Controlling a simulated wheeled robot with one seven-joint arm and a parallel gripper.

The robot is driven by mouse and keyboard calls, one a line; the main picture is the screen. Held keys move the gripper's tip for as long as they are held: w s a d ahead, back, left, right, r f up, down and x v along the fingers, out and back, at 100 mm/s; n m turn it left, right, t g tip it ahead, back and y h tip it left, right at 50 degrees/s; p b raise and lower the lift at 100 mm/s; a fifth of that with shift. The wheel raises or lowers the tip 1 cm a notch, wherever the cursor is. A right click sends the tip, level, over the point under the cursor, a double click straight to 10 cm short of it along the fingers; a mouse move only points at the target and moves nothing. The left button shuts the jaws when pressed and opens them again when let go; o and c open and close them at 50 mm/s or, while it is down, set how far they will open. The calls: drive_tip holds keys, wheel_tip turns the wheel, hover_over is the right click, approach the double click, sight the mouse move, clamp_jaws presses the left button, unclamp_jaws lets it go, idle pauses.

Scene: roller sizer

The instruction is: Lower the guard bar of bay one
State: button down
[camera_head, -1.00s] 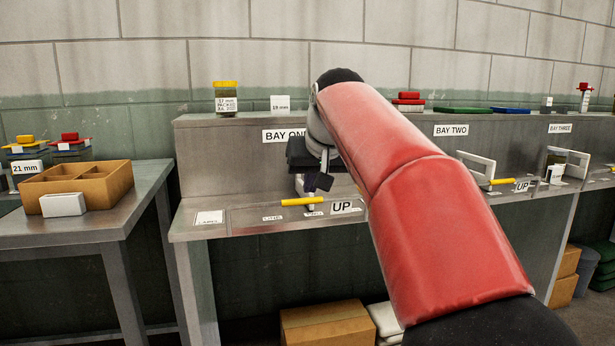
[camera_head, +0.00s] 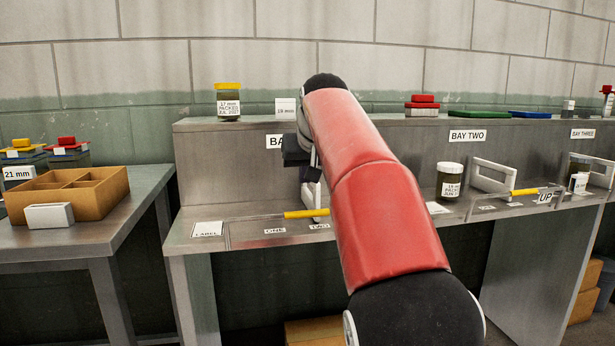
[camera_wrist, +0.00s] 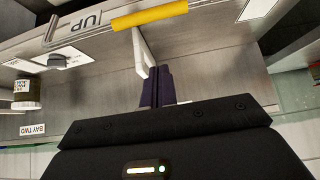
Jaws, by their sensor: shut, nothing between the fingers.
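Bay one's guard bar has a yellow grip (camera_head: 307,213) at the front of the counter, below the partly covered bay sign (camera_head: 274,141). In the wrist view the yellow grip (camera_wrist: 150,16) lies at the top, beside an "UP" tag (camera_wrist: 88,21). A white frame (camera_wrist: 143,52) stands just behind the grip. My gripper (camera_wrist: 158,76) is shut and empty, its dark fingers close beside that white frame; I cannot tell whether they touch. In the head view my gripper (camera_head: 311,173) is partly hidden by my red arm, which also covers the bar's right part.
A green-brown jar (camera_head: 450,181) stands by bay two's white frame (camera_head: 494,176), with another yellow grip (camera_head: 524,192) in front. A jar with a yellow lid (camera_head: 228,103) stands on the ledge. A side table at left holds a divided cardboard tray (camera_head: 105,207).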

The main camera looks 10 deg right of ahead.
drive_tip(key=x, duration=0.7)
drive_tip(key=shift+f+b, duration=0.15)
drive_tip(key=shift+b, duration=0.2)
drive_tip(key=s, duration=0.2)
drive_tip(key=s+f+b, duration=0.1)
drive_tip(key=shift+s, duration=0.4)
drive_tip(key=shift+f+b, duration=0.1)
drive_tip(key=shift+b, duration=0.3)
drive_tip(key=shift+s+b, duration=0.1)
drive_tip(key=shift+b, duration=0.3)
drive_tip(key=shift+s+t+b, duration=0.2)
drive_tip(key=shift+t+b, duration=0.2)
drive_tip(key=shift+b, duration=0.15)
